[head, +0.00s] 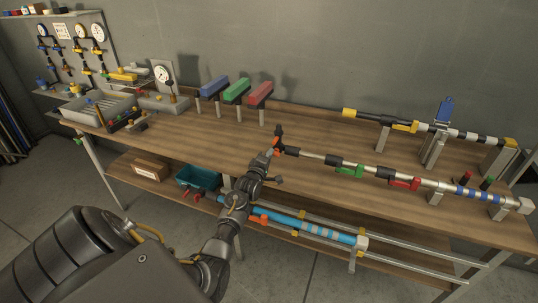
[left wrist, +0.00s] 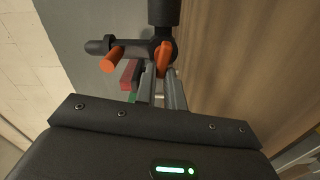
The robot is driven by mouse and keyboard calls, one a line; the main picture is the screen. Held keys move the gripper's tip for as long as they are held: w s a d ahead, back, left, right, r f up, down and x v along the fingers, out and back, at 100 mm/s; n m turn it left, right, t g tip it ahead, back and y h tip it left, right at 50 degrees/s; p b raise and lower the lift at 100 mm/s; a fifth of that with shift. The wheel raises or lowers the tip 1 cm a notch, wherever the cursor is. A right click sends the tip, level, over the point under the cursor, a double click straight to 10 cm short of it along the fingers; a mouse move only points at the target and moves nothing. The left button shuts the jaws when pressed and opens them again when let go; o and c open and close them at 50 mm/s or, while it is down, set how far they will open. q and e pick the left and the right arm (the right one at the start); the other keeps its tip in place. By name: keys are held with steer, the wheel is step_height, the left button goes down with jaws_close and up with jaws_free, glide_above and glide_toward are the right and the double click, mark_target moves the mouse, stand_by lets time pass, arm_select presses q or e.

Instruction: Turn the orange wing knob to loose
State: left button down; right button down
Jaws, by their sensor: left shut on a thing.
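The orange wing knob (head: 277,143) sits at the left end of a long silver pole (head: 312,156) with black, green and red fittings, held above the front of the workbench. My left gripper (head: 269,153) reaches this end from below and is shut on the knob. In the left wrist view, the orange wing (left wrist: 165,58) shows at the tips of my left gripper's fingers (left wrist: 160,78). Beside it is a black bar with an orange end piece (left wrist: 112,61). The fingers partly hide the knob. My right gripper is not in view.
The wooden workbench (head: 330,128) has free room behind the pole. A second pole (head: 465,134) stands at the back right. Blue, green and red blocks (head: 236,91) stand on posts at the back. A grey tray (head: 97,107) is at the left. Blue tubing (head: 300,225) runs below the bench top.

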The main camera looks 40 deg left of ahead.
arm_select(q)
steer(key=shift+f+n+p, duration=0.25)
steer(key=shift+n+p, duration=0.1)
steer(key=shift+n, duration=1.45)
steer(key=c, duration=1.5)
jaws_free()
steer(key=b+v, duration=0.1)
steer(key=v, duration=1)
